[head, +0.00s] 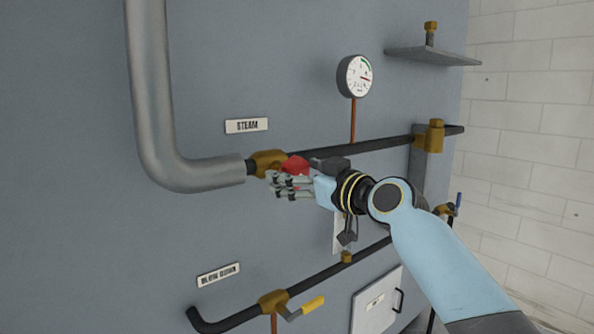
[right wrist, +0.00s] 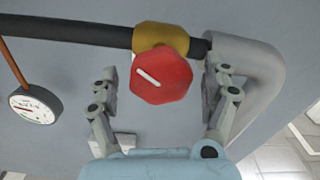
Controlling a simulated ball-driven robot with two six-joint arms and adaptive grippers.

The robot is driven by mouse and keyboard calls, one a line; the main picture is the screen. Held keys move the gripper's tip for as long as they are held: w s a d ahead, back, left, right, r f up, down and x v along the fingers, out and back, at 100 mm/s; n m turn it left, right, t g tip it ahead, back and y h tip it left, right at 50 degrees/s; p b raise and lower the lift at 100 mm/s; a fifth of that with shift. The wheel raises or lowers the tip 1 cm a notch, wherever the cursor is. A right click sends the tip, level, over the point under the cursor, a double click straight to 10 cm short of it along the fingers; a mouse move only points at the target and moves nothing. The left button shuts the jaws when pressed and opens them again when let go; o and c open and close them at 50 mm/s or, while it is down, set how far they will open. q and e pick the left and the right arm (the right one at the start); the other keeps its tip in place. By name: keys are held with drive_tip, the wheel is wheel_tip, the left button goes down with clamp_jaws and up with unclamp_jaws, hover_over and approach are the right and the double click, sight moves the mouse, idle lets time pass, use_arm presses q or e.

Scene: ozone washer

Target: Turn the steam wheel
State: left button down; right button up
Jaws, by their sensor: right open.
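The red steam wheel (right wrist: 160,78) sits on a brass valve (right wrist: 160,38) on the dark pipe, with a white line marked on its face. In the head view the wheel (head: 294,166) is partly hidden behind my right gripper (head: 281,184), below the STEAM label (head: 247,125). In the right wrist view the open fingers of my right gripper (right wrist: 162,82) stand on either side of the wheel. A gap shows on its left side; on the right the finger is close, and I cannot tell whether it touches. My left gripper is not in view.
A thick grey pipe (head: 155,100) bends into the valve from the left. A gauge (head: 355,77) stands above the dark pipe (head: 360,147). Below are the blow down label (head: 218,275) and a yellow-handled valve (head: 313,305). A shelf (head: 435,57) juts out at upper right.

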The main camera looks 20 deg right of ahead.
drive_tip(key=shift+w+a, duration=0.1)
drive_tip(key=shift+w, duration=0.05)
drive_tip(key=shift+c, duration=0.4)
drive_tip(key=c, duration=1.1)
drive_tip(key=shift+m, duration=0.3)
drive_tip(key=m, duration=0.2)
drive_tip(key=shift+m+p, duration=0.3)
drive_tip(key=m+p, duration=0.1)
drive_tip(key=m, duration=0.2)
drive_tip(key=shift+m, duration=0.4)
drive_tip(key=m+p, duration=0.2)
drive_tip(key=m, duration=0.4)
drive_tip(key=shift+m, duration=0.4)
